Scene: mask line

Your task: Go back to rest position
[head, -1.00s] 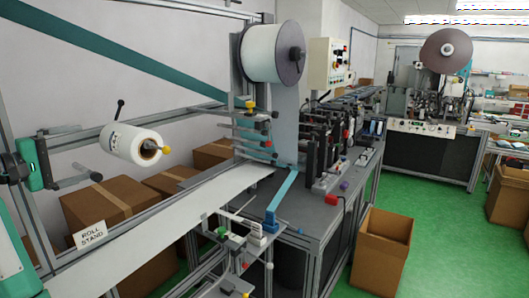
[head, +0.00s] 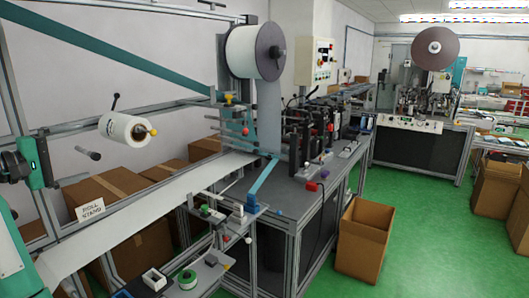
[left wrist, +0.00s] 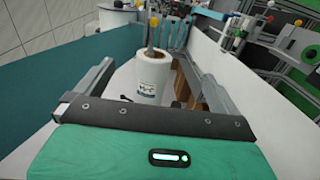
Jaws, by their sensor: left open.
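My left gripper (head: 82,166) is at the left of the head view, open and empty, on my teal and black arm. A white roll (head: 123,128) sits on a spindle with a yellow-tipped end, to the right of and apart from the fingers. In the left wrist view the roll (left wrist: 148,78) shows beyond and between the spread fingers of my left gripper (left wrist: 138,65). My right gripper is in neither view.
A white web (head: 150,207) runs along the machine frame below the gripper, beside a "ROLL STAND" sign (head: 90,210). Cardboard boxes (head: 105,188) stand behind it. A large white reel (head: 250,52) hangs above. Green floor (head: 420,240) is open at right, around an open carton (head: 364,240).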

